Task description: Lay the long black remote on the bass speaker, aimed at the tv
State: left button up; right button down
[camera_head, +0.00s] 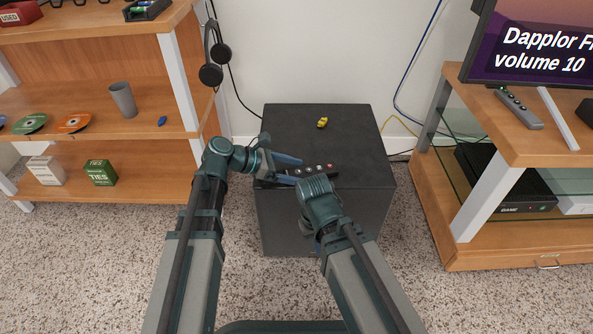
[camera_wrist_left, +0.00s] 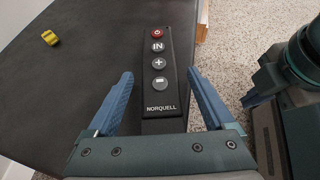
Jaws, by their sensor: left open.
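The black remote (camera_head: 318,170) lies on top of the dark bass speaker (camera_head: 345,145), near its front edge. Its red-button end points right, towards the side where the tv (camera_head: 535,45) stands. In the left wrist view the remote (camera_wrist_left: 167,50) reads NORQUELL and lies lengthwise ahead of the jaws. My left gripper (camera_head: 289,170) is open, with one finger on each side of the remote's near end; I cannot tell whether they touch it. My right arm is folded in front of the speaker, and its jaws are mostly hidden.
A small yellow object (camera_head: 322,123) sits towards the back of the speaker top. Another remote (camera_head: 519,109) lies on the wooden tv stand (camera_head: 540,148) at right. A wooden shelf (camera_head: 100,92) stands at left. Headphones (camera_head: 213,55) hang beside it. The speaker's back right is clear.

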pick_arm(q)
jog(key=p+v, duration=0.5)
jog(key=v, duration=0.5)
jog(key=shift+a+r, duration=0.25)
jog(key=shift+s+a+r, duration=0.15)
jog(key=shift+a+r, duration=0.1)
jog(key=shift+a, duration=0.35)
jog(key=s+d+r+m+g+y+p, duration=0.1)
jog(key=s+d+m+g+y+p, duration=0.1)
jog(key=s+m+y+p, duration=0.75)
jog(key=s+d+r+m+g+y+p, duration=0.15)
jog(key=s+m+y+p, duration=0.3)
jog(key=m, duration=1.05)
notch_tip(320, 180, up, 37)
jog(key=h+p, duration=0.1)
jog(key=p, duration=3.6)
jog(key=shift+d, duration=0.35)
